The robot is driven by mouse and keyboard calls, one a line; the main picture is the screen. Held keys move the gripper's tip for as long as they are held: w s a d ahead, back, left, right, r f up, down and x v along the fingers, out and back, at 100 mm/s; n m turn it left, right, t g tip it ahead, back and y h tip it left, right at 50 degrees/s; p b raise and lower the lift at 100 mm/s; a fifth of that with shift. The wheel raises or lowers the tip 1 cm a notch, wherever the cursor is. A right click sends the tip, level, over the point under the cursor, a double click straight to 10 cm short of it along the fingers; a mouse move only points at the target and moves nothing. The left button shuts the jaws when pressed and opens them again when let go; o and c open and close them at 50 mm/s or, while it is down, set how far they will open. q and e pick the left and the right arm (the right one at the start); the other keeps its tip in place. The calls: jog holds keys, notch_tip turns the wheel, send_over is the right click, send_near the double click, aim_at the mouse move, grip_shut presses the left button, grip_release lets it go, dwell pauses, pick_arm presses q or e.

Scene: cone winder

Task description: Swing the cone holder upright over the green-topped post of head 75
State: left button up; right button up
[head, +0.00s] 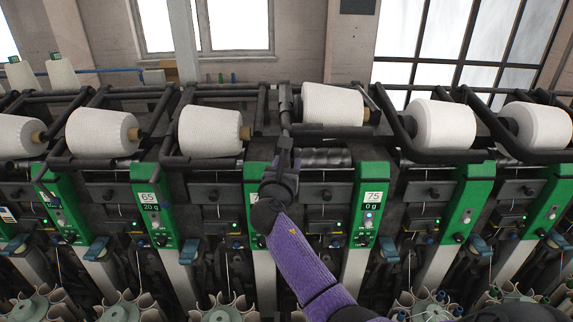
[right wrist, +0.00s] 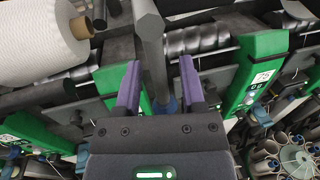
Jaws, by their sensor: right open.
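Head 75 has a green-topped post (head: 372,190) with a "75" label, which also shows in the right wrist view (right wrist: 250,80). Its white cone (head: 332,105) sits in the dark cone holder (head: 286,108), above the bare grooved drum (head: 325,158). The holder's dark bar stands at the cone's left and shows in the right wrist view (right wrist: 149,40). My right gripper (head: 284,155) is at this bar's lower end, left of the post. In the right wrist view its purple fingers (right wrist: 160,85) are open, one on each side of the bar; contact is unclear. My left gripper is out of view.
Neighbouring cones stand close by, one to the left (head: 210,130) and one to the right (head: 442,124), each with dark holder bars. Green post 65 (head: 151,205) is further left. Bobbin magazines (head: 225,308) fill the bottom. There is little free room between heads.

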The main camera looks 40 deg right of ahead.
grip_shut()
dwell(1.3)
